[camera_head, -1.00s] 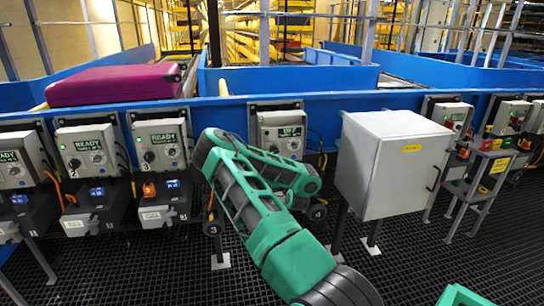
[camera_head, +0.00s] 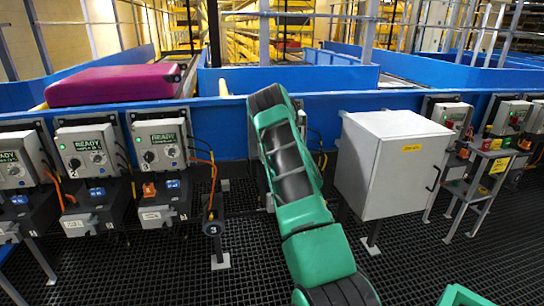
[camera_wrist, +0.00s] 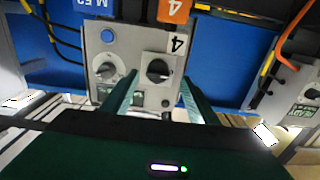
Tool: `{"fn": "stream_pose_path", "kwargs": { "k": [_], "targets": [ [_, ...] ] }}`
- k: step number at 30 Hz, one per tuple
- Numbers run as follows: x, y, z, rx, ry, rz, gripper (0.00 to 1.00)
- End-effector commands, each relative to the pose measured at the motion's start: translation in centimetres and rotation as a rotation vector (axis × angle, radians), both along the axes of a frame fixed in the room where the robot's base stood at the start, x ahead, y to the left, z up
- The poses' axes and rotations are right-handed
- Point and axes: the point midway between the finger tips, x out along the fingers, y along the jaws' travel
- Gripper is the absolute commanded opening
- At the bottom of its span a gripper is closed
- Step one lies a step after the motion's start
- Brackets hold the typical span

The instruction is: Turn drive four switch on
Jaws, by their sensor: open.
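In the wrist view, which is upside down, a grey drive box (camera_wrist: 130,52) carries a white label 4 (camera_wrist: 178,43) and an orange tag 4 (camera_wrist: 173,10). Its face has a dark rotary switch (camera_wrist: 158,70), a lighter knob (camera_wrist: 106,71) and a blue button (camera_wrist: 107,36). My gripper (camera_wrist: 158,78) is open, its two green fingers pointing at the box on either side of the dark switch. I cannot tell whether they touch the switch.
Drive boxes two (camera_head: 88,148) and three (camera_head: 161,140) stand to the left. A large grey cabinet (camera_head: 385,170) is close on the right of my arm. A blue conveyor wall (camera_head: 225,115) runs behind, with a magenta suitcase (camera_head: 115,84) on the conveyor. Dark grating floor lies in front.

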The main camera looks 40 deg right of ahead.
Motion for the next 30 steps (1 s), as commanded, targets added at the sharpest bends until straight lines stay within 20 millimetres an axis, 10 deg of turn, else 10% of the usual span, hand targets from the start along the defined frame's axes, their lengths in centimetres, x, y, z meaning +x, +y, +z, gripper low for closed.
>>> {"fn": "stream_pose_path", "kwargs": {
  "k": [30],
  "targets": [
    [5.0, -3.3, 0.3, -0.003, -0.003, -0.003, 0.54]
  ]
}}
